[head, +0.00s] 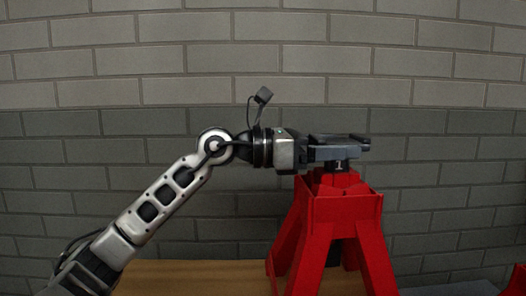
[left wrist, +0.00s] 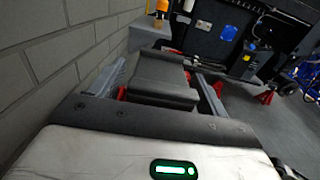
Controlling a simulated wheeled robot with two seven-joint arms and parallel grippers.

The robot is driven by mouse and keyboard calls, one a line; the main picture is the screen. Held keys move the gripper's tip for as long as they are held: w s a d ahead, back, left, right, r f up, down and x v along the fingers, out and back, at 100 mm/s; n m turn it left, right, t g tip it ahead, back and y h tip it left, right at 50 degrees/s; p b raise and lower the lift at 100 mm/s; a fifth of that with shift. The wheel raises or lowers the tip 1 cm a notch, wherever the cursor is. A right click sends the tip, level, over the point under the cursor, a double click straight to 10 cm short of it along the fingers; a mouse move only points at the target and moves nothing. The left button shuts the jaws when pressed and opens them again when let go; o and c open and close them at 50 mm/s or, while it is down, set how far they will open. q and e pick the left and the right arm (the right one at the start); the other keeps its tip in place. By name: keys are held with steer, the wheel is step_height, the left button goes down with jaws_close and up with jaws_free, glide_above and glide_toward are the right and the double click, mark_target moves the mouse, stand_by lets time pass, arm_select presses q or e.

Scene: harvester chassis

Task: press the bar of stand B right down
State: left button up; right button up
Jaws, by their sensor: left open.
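A red stand (head: 341,208) with splayed legs stands right of centre in the head view. I see no letter on it. A short dark bar (head: 338,166) sticks up from its top, only a small length of it showing. My left gripper (head: 345,145) lies level, directly over the bar; whether it touches is unclear. In the left wrist view, my left gripper's fingers (left wrist: 160,72) are spread apart. A dark grey block (left wrist: 165,85) shows between them, perhaps the bar's top, with bits of red beside it. My right gripper is not in view.
A grey brick wall (head: 430,110) rises close behind. A brown wooden surface (head: 190,277) lies low at the stand's foot. Another red thing (head: 516,282) shows at the lower right edge. In the left wrist view, a further red stand (left wrist: 265,97) is on the grey floor.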

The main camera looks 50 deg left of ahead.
arm_select(q)
steer(key=b+v, duration=0.4)
steer(key=v, duration=1)
steer(key=shift+s, duration=0.15)
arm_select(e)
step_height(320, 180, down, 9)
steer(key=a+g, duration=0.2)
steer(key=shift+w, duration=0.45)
arm_select(q)
steer(key=shift+a+f, duration=0.1)
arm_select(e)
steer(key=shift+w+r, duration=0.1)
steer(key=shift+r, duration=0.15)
